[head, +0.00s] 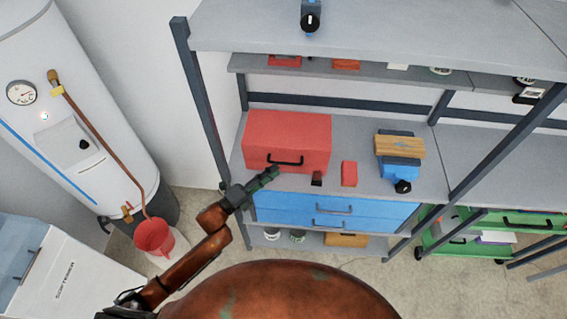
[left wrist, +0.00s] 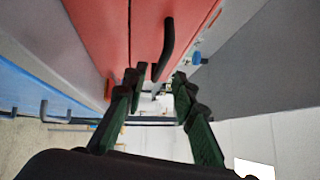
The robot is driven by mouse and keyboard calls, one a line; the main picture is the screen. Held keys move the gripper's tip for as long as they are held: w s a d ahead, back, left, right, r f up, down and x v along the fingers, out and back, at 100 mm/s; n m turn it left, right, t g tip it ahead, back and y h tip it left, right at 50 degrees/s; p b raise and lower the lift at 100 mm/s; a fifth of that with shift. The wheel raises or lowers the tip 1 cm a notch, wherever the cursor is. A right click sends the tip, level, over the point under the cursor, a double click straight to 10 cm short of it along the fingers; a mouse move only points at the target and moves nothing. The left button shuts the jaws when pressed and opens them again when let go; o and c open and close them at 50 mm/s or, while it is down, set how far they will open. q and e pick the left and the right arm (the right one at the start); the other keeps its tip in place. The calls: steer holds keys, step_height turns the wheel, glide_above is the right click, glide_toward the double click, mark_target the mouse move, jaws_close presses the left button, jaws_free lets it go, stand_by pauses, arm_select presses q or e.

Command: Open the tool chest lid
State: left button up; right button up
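The red tool chest (head: 288,131) stands on the grey shelf, and its lid looks shut. Its black handle (head: 285,161) is on the front face. My left gripper (head: 272,174) is just in front of the chest, below and left of the handle's middle. In the left wrist view the chest (left wrist: 110,35) fills the upper part. My left gripper's green fingers (left wrist: 156,80) are apart there, with the black handle (left wrist: 166,48) showing between and beyond them. I cannot tell whether they touch it. My right gripper is not in view.
Right of the chest are a small red box (head: 349,174) and a wood-and-blue stack (head: 399,157). Blue drawers (head: 337,210) sit below. A shelf post (head: 203,105) rises left of the chest, and an upper shelf (head: 350,78) lies above it.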

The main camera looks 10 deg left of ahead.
mark_target(284, 163)
arm_select(q)
steer(key=x, duration=0.5)
steer(key=shift+w+d+r, duration=0.1)
steer(key=shift+w+d, duration=0.15)
steer(key=shift+w, duration=0.05)
steer(key=shift+c, duration=0.2)
jaws_close()
